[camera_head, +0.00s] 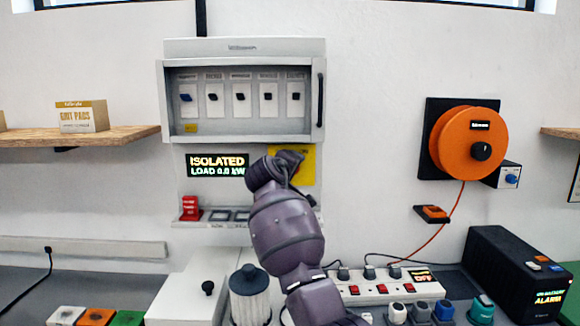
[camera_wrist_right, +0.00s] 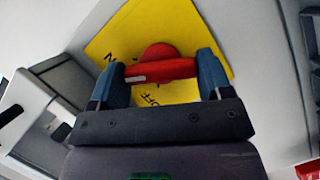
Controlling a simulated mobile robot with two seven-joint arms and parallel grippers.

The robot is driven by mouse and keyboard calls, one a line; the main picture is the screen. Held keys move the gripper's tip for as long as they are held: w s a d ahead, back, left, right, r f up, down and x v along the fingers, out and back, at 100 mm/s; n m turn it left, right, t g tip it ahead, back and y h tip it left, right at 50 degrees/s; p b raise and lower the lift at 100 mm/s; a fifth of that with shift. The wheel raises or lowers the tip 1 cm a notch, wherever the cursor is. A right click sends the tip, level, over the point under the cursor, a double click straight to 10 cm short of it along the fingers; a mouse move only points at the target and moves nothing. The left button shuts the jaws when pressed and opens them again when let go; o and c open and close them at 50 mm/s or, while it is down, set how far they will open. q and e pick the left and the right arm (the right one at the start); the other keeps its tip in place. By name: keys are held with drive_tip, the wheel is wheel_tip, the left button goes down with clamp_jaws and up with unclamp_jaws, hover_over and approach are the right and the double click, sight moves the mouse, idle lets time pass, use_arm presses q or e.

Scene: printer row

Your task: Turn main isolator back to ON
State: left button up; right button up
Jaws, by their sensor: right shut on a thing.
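The main isolator is a red handle (camera_wrist_right: 160,69) on a yellow plate (camera_wrist_right: 105,45), with "OFF" lettering just below the handle in the right wrist view. Part of another label shows at the plate's left. In the head view the yellow plate (camera_head: 306,168) shows beside my right arm, which hides the handle. My right gripper (camera_wrist_right: 163,76) has its two blue fingers against both ends of the red handle and is shut on it. The panel display (camera_head: 217,165) reads "ISOLATED" and "LOAD 0.0 kW". My left gripper is not in view.
Above is a breaker box (camera_head: 243,129) with several switches and a side handle (camera_head: 320,99). A red block (camera_head: 190,207) stands on the panel's lower ledge. On the bench are a power strip (camera_head: 385,287) and a black alarm unit (camera_head: 515,275). An orange cable reel (camera_head: 455,140) hangs at right.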

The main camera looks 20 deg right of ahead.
drive_tip(key=shift+m+y+p, duration=0.5)
drive_tip(key=shift+m, duration=0.4)
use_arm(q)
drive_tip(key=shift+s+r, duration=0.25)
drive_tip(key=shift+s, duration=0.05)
use_arm(e)
drive_tip(key=shift+m, duration=0.3)
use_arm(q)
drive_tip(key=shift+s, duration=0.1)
use_arm(e)
drive_tip(key=o, duration=0.9)
use_arm(q)
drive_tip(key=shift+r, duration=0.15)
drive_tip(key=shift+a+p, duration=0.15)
drive_tip(key=shift+p, duration=0.15)
use_arm(e)
drive_tip(key=shift+s+r, duration=0.1)
